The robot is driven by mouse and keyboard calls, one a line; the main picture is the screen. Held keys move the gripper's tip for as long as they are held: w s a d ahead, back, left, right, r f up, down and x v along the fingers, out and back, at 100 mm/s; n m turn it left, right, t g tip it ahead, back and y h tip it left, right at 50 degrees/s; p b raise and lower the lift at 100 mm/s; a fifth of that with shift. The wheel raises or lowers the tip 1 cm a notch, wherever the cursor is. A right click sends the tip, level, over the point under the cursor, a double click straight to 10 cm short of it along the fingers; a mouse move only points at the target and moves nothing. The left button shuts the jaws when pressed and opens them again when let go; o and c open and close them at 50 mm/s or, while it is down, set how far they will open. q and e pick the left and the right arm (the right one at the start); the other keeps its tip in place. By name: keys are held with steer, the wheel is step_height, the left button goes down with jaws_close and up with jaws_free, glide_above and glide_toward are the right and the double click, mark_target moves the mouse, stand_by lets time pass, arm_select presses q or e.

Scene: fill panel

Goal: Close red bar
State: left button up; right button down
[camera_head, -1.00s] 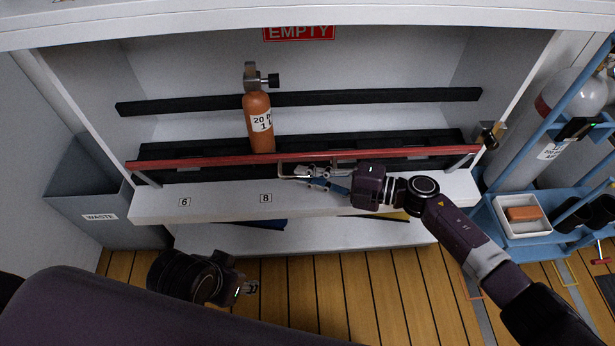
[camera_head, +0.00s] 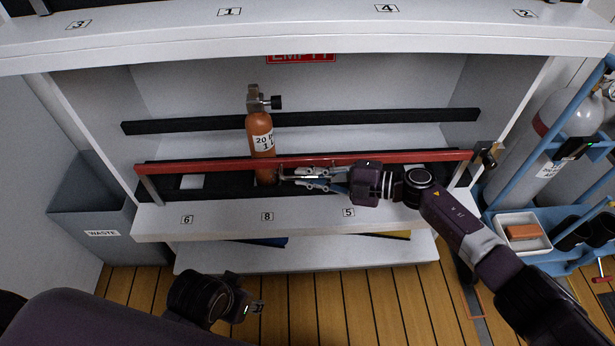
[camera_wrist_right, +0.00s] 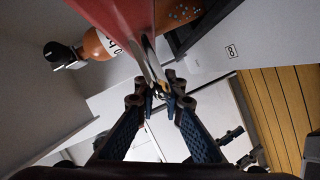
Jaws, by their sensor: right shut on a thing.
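The red bar (camera_head: 400,158) spans the front of the lower shelf in the head view, raised above the shelf edge on side arms and passing in front of the orange cylinder (camera_head: 260,130). It also shows in the wrist view (camera_wrist_right: 115,22). My right gripper (camera_head: 290,178) is at the bar's middle, shut on its metal handle (camera_wrist_right: 150,58) just below the bar. The cylinder stands upright behind the bar, its lower part partly hidden. My left gripper (camera_head: 258,306) is low at the front, away from the bar; its finger opening is too small to tell.
The white shelf (camera_head: 230,222) carries number labels and black rails (camera_head: 370,116). A grey waste bin (camera_head: 95,220) stands at left. A metal latch-like part (camera_head: 486,154) sits at the bar's right end. A blue rack with grey cylinders (camera_head: 570,110) stands at right. Wooden floor is clear in front.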

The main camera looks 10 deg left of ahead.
steer(key=shift+w+r, duration=0.1)
steer(key=shift+w, duration=0.1)
steer(key=c, duration=2)
jaws_free()
steer(key=v, duration=1.2)
